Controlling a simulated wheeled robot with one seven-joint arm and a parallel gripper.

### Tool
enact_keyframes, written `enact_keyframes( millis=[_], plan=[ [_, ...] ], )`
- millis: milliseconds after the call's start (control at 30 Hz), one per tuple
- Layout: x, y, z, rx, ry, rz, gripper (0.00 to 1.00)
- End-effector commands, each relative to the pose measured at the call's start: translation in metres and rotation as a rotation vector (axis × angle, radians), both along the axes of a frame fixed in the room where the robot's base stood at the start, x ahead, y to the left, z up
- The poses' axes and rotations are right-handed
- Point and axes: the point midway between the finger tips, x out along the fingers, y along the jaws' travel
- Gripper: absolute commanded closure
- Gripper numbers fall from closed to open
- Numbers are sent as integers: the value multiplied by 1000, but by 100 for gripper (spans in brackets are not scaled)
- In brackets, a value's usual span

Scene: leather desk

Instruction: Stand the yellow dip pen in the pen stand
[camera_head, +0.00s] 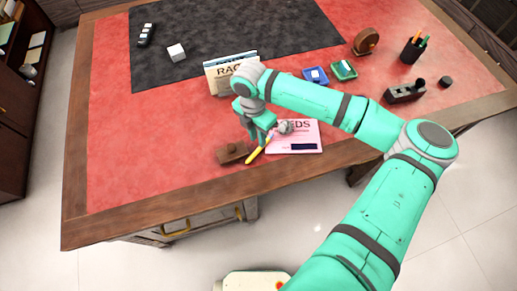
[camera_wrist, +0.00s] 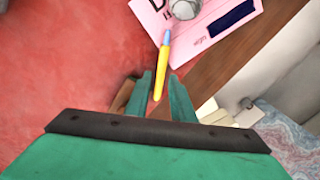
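The yellow dip pen (camera_head: 259,151) lies slanted near the front edge of the desk, beside a pink booklet. In the wrist view the pen (camera_wrist: 162,64) has a blue part at its upper end, and its yellow end lies between my fingers. My gripper (camera_head: 258,139) is over the pen. In the wrist view my gripper (camera_wrist: 163,80) is open, with a gap on each side of the pen. A black cup (camera_head: 410,54) with coloured pens in it, which looks like the pen stand, is at the far right of the desk.
A brown wooden block with a knob (camera_head: 232,153) is just left of the pen. A pink booklet (camera_head: 305,142) with a grey ball-like object (camera_head: 286,127) is to its right. Blue (camera_head: 315,76) and green (camera_head: 343,70) trays and a black holder (camera_head: 404,93) stand farther right.

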Motion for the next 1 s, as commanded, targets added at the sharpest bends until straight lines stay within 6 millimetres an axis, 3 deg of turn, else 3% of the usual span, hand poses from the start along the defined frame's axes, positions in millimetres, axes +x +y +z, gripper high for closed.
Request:
enact_keyframes(
  millis=[333, 667, 800, 1000],
  plan=[
    [-8, -3, -42, 0, 1, -1, 78],
    [-8, -3, -51, -1, 1, -1, 78],
    [-8, -3, -52, 0, 1, -1, 100],
    [-8, -2, -53, 3, 1, 0, 100]
  ],
)
